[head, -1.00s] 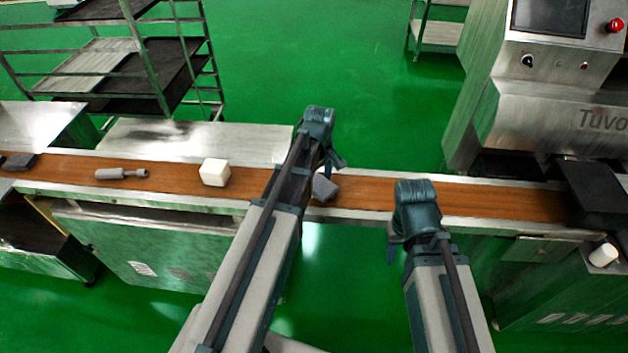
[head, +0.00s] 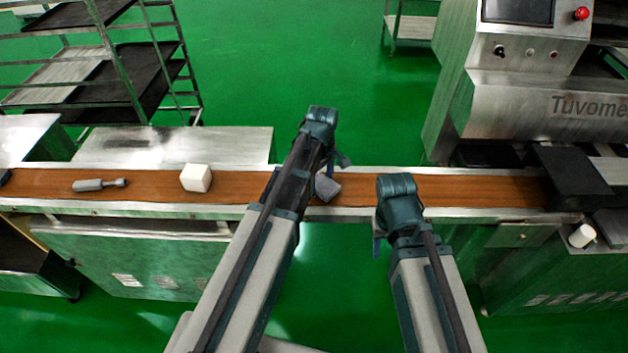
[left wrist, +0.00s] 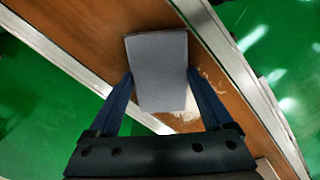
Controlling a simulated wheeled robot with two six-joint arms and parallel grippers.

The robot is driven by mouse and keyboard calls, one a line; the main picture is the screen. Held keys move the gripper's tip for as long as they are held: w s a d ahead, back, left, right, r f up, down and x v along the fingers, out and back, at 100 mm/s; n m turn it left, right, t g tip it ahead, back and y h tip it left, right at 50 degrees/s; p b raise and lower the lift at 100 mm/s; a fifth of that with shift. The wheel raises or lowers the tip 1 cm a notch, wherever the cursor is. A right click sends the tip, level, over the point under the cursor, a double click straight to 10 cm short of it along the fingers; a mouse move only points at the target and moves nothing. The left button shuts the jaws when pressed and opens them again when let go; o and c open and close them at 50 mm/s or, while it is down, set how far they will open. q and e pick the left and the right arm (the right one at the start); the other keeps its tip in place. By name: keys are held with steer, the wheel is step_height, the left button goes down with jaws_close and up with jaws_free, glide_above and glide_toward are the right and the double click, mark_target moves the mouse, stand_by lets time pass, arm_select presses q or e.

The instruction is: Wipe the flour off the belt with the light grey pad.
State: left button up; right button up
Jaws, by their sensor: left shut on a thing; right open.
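The light grey pad (head: 327,187) is on or just above the brown belt (head: 240,187), at mid-length. My left gripper (head: 326,170) is shut on it, over the belt. In the left wrist view the pad (left wrist: 158,70) sits between the two fingers, and whitish flour (left wrist: 188,112) lies on the belt beside and partly under the pad. The flour cannot be made out in the head view. Whether the pad presses on the belt is not clear. My right gripper (head: 378,245) is open and empty at the belt's front edge.
A grey handled tool (head: 98,185) and a white block (head: 196,178) lie on the belt to the left. A dark piece shows at the far left end. The machine (head: 510,110) stands at the right, with a white cylinder (head: 582,236) on its front. A rack stands behind left.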

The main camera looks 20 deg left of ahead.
arm_select(q)
steer(key=shift+f, duration=0.15)
steer(key=shift+s, duration=0.1)
steer(key=shift+a, duration=0.15)
steer(key=shift+s+a, duration=0.2)
steer(key=shift+a, duration=0.65)
steer(key=shift+s+a, duration=0.15)
steer(key=shift+a, duration=0.7)
steer(key=shift+s+a, duration=0.25)
steer(key=shift+a, duration=0.6)
steer(key=shift+s+a, duration=0.2)
steer(key=shift+a, duration=0.6)
steer(key=shift+a, duration=0.15)
